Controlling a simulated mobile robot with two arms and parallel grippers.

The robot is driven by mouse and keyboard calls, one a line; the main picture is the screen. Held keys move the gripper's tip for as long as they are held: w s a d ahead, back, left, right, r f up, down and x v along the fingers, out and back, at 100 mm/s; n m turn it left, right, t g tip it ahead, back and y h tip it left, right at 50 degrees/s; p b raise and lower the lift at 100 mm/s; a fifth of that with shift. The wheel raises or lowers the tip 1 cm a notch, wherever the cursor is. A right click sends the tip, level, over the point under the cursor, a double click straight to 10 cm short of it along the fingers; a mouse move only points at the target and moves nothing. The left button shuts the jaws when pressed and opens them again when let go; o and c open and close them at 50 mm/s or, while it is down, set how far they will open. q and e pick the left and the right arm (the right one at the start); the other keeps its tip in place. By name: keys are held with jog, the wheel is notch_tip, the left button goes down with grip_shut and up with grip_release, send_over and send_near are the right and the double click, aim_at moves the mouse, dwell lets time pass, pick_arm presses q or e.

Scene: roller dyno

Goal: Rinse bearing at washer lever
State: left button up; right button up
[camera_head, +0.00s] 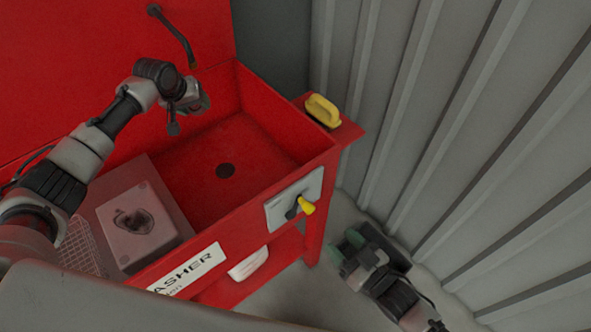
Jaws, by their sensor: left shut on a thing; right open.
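My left gripper (188,103) is over the basin's back left part, below the black spout (172,35). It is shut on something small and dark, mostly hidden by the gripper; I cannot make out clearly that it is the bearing. My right gripper (348,248) is open and empty, low to the right of the washer, apart from the lever.
A pale block (160,235) with a dark-marked hollow sits at the basin's left, beside a wire basket (80,247). A yellow-handled item (323,110) rests on the right side shelf. A white object (250,263) is below the front. A ribbed grey wall (440,110) bounds the right.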

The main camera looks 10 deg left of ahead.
dwell(0.4)
jog(key=shift+w, duration=0.1)
jog(key=c, duration=0.9)
jog(key=w+h, duration=0.1)
jog(key=w, duration=0.1)
jog(key=w+d+f+m+h, duration=0.1)
jog(key=w, duration=0.2)
jog(key=w+d+h, duration=0.1)
jog(key=w, duration=0.1)
jog(key=shift+w+f+h, duration=0.15)
jog(key=shift+w+h, duration=0.2)
jog(key=shift+h, duration=0.05)
grip_shut()
jog(key=w+d+m+g+h, duration=0.1)
jog(key=w+d+g+h, duration=0.1)
jog(key=w+g, duration=0.3)
notch_tip(320, 180, up, 10)
jog(key=a+n+g, duration=0.1)
jog(key=n+g, duration=0.3)
jog(key=g, duration=0.4)
jog(key=s+a+f, duration=0.3)
jog(key=a+f, duration=0.4)
jog(key=a, duration=0.1)
jog(key=shift+s+a, duration=0.2)
jog(key=shift+a, duration=0.15)
